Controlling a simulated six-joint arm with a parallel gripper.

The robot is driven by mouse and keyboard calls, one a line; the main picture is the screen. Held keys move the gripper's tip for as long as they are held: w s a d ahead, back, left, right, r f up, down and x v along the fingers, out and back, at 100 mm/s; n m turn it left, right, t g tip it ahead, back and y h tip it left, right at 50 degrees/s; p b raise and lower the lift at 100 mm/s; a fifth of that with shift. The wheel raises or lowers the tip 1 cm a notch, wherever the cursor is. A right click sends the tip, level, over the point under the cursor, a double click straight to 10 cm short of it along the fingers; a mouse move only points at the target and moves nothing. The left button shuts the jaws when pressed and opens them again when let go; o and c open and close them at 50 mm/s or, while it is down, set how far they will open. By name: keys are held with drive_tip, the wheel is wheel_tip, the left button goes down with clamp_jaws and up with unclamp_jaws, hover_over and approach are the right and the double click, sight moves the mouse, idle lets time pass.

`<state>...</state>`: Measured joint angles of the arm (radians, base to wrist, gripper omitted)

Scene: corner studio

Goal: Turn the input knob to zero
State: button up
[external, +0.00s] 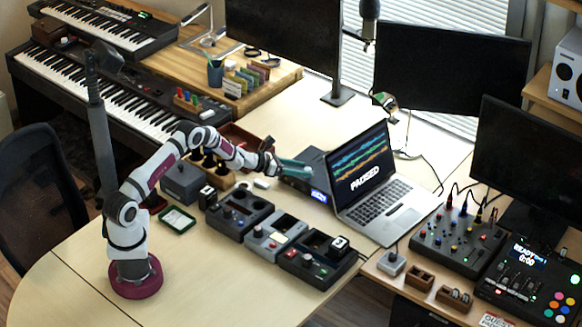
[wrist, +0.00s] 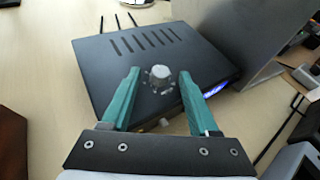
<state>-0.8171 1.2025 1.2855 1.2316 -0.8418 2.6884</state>
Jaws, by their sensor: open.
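The input knob (wrist: 160,77) is a light round knob on top of a dark box (wrist: 110,62) with vent slots and a small blue-lit display. In the wrist view it sits between and just beyond the teal fingertips of my gripper (wrist: 160,80), with space on both sides. My gripper is open and holds nothing. In the external view my gripper (external: 300,168) is over the same dark box (external: 318,190), left of the laptop. The knob itself is hidden there, and its pointer setting cannot be read.
An open laptop (external: 375,180) reading "PAUSED" stands close to the box's right side. Several control boxes (external: 275,237) sit in front of it. A mixer (external: 457,240) is at the right. The table's left front area is clear.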

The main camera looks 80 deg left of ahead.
clamp_jaws()
drive_tip(key=shift+w+d+r+n+y, duration=0.1)
drive_tip(key=shift+w+d+n+y, duration=0.1)
drive_tip(key=shift+n+y, duration=0.25)
drive_tip(key=shift+s+n+y, duration=0.1)
drive_tip(key=shift+n+y, duration=0.25)
drive_tip(key=shift+y, duration=0.2)
unclamp_jaws()
drive_tip(key=v, duration=0.7)
drive_tip(key=shift+s+r+g, duration=0.15)
drive_tip(key=shift+r+g, duration=0.05)
drive_tip(key=shift+g, duration=0.1)
